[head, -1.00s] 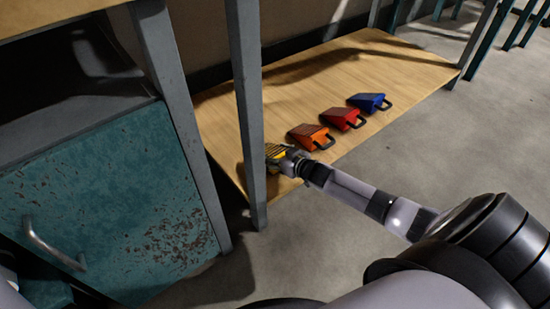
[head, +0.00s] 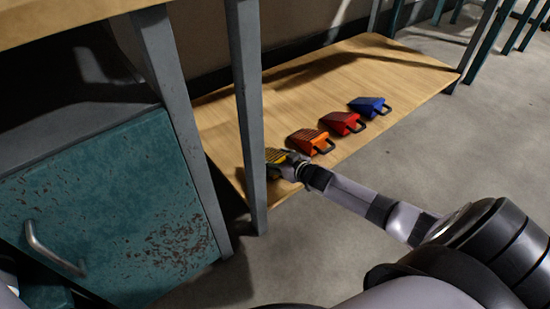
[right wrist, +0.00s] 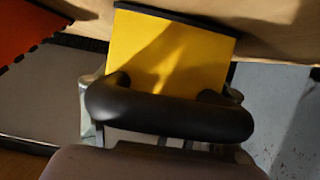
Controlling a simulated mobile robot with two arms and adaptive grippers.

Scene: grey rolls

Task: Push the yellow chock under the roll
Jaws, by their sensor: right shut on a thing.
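The yellow chock (head: 274,155) is on the low wooden shelf, at its near left end beside a grey table leg. The leg and my gripper hide part of it in the head view. In the right wrist view its yellow back face (right wrist: 168,55) and black handle (right wrist: 170,114) fill the middle. My right gripper (head: 289,165) is shut on the yellow chock at its handle side. No roll shows in these frames. My left gripper is not in view.
Orange (head: 310,141), red (head: 342,122) and blue (head: 370,106) chocks stand in a row on the shelf (head: 300,85) to the right. The grey leg (head: 247,120) stands close to my gripper. A teal cabinet (head: 100,205) is at left. Open floor lies at right.

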